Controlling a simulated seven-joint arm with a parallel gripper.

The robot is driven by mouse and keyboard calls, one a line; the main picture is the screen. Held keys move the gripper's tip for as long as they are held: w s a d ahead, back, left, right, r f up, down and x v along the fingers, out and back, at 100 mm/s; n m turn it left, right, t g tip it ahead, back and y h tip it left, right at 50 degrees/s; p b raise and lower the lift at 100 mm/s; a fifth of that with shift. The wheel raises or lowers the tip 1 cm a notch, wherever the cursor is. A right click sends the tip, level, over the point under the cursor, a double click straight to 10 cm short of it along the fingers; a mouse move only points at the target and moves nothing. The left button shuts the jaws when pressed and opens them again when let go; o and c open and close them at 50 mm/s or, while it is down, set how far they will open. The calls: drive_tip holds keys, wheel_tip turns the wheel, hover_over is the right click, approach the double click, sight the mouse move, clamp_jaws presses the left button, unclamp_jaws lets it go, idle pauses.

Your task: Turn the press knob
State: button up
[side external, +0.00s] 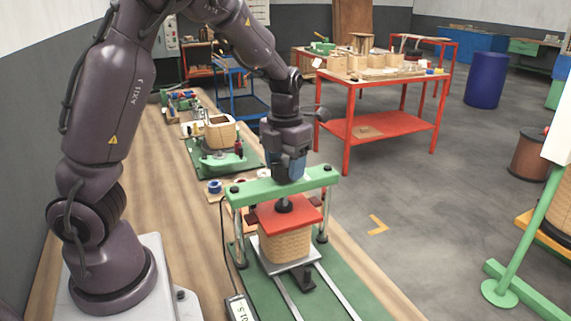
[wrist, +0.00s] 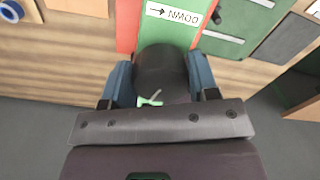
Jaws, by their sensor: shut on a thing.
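The press has a green crossbeam (side external: 250,193) on two metal posts. Below it, a red plate (side external: 300,213) rests on or very close to a tan wound coil (side external: 285,243). A dark screw foot (side external: 285,204) meets the red plate from above. The round dark press knob (wrist: 160,68) sits between my blue fingers in the wrist view, beside a white arrow label (wrist: 173,14) on the green beam. My gripper (side external: 288,165) points down over the beam's middle and is shut on the knob. The fingers hide the knob in the side view.
The coil stands on a grey plate over two rails (side external: 285,297) on a green base. A blue tape roll (side external: 215,187) lies left of the press. Behind is another green fixture (side external: 222,160) with a coil. A red table (side external: 385,78) stands beyond the bench.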

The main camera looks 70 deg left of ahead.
sight(285, 162)
drive_tip(key=shift+n, duration=0.5)
drive_tip(key=o, duration=0.9)
drive_tip(key=shift+r, duration=0.1)
wheel_tip(285, 162, up, 13)
drive_tip(key=shift+f, duration=0.1)
idle(0.5)
